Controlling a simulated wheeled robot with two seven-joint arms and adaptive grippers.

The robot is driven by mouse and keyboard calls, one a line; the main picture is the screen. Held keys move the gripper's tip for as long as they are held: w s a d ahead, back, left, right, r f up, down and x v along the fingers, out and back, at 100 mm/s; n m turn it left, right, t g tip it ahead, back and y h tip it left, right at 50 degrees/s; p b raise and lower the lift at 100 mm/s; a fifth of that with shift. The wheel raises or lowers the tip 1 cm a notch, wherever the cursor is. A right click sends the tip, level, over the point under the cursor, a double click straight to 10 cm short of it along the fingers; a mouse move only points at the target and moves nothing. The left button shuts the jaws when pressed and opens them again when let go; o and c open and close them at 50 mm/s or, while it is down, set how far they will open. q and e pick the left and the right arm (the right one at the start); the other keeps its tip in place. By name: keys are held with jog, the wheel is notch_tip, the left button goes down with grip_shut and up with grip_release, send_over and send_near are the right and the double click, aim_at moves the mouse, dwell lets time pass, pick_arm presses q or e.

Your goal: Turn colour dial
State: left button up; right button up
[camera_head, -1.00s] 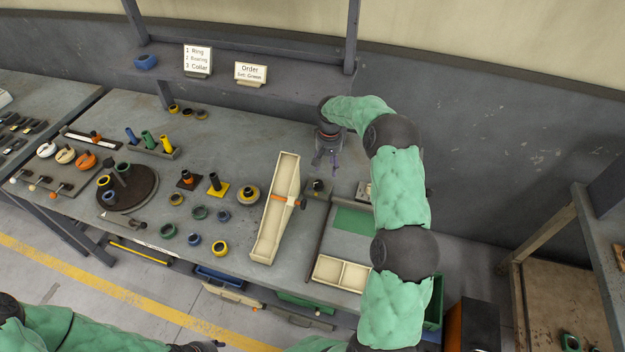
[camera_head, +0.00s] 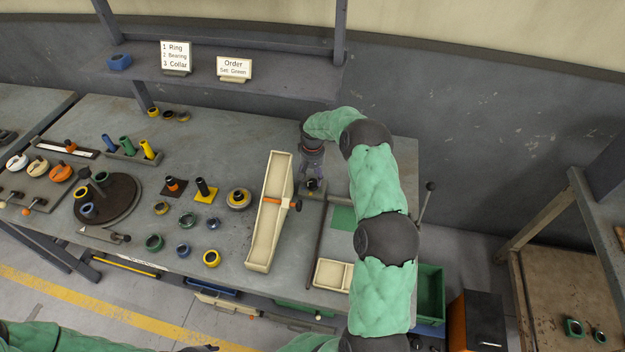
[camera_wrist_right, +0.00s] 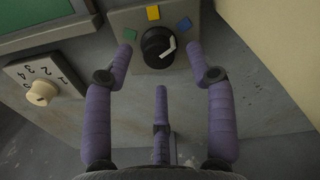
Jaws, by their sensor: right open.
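The colour dial (camera_wrist_right: 158,47) is a round black knob with a white pointer on a grey plate in the right wrist view. Green (camera_wrist_right: 130,34), yellow (camera_wrist_right: 153,12) and blue (camera_wrist_right: 184,24) marks sit around it. The pointer slants up and right, toward the blue mark. My right gripper (camera_wrist_right: 160,50) is open, with purple fingertips on the left and right of the knob, apart from it, and a third finger below. In the head view, the right gripper (camera_head: 313,184) is over the dial box and mostly hides it.
A sign (camera_head: 234,69) reads "Order Set: Green". A second, cream dial (camera_wrist_right: 41,93) with numbers is left of the colour dial. A long cream tray (camera_head: 261,237) stands left of my right gripper. A lever (camera_head: 426,200) rises right of my arm.

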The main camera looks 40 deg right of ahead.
aim_at(313, 184)
jog(key=shift+f, duration=1.25)
jog(key=shift+c, duration=0.3)
grip_shut()
